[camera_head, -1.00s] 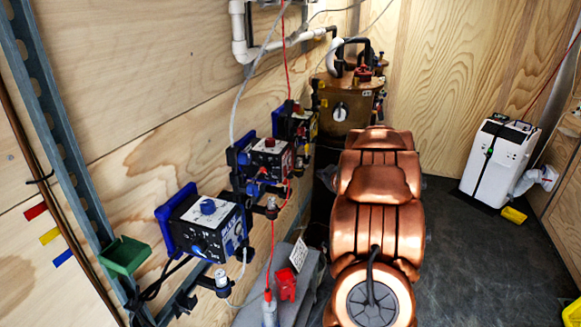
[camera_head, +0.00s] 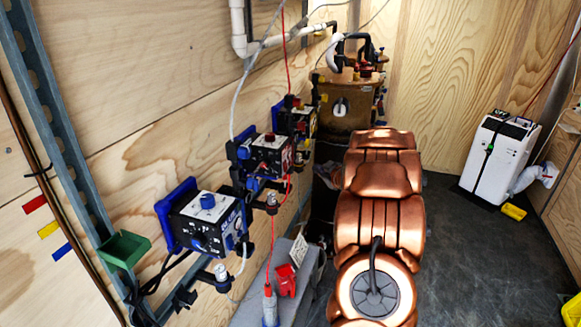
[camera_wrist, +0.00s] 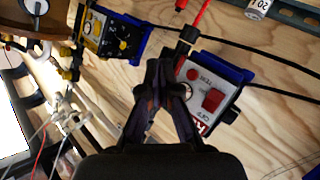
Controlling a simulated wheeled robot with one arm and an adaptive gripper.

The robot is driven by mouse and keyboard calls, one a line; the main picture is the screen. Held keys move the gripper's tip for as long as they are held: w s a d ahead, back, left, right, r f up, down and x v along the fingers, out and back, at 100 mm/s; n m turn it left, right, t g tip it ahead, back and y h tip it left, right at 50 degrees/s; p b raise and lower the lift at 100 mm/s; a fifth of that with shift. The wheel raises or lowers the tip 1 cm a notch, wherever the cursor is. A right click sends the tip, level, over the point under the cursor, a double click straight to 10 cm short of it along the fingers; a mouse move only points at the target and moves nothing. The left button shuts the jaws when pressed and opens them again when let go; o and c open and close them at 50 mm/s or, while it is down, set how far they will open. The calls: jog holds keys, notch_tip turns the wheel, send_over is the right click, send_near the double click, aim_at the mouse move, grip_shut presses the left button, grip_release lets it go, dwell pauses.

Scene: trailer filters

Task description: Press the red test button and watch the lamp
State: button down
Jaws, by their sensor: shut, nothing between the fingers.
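In the wrist view a control box with a white face and red lettering (camera_wrist: 225,98) has a small round red button (camera_wrist: 194,74) beside printed words and a larger red knob (camera_wrist: 213,100). My gripper (camera_wrist: 161,68) is shut and empty, its dark fingertips just left of this box in the picture. I cannot tell if they touch it. In the head view the same box (camera_head: 268,153) is in the middle of the row on the left wall; my gripper cannot be made out there. I cannot pick out a lamp with certainty.
A blue-marked box (camera_head: 208,222) is in front of the red-marked one, and a yellow-marked box (camera_wrist: 112,36) is on its other side. A red cable (camera_head: 271,245) and grey hoses run close by. A brass tank (camera_head: 345,100) stands behind. The floor (camera_head: 475,250) at right is mostly clear.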

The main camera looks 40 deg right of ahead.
aim_at(290, 163)
jog(key=w+a+b, duration=0.1)
jog(key=w+a, duration=0.2)
jog(key=w, duration=0.2)
jog(key=shift+w+b, duration=0.35)
jog(key=shift+w, duration=0.15)
dwell(1.2)
jog(key=shift+w+a, duration=0.15)
jog(key=shift+w, duration=0.05)
jog(key=shift+w+a, duration=0.2)
jog(key=shift+w, duration=0.15)
dwell(0.9)
dwell(0.4)
jog(key=shift+s+d+p, duration=0.35)
jog(key=shift+s+p, duration=0.05)
jog(key=shift+s, duration=0.3)
jog(key=shift+s, duration=0.1)
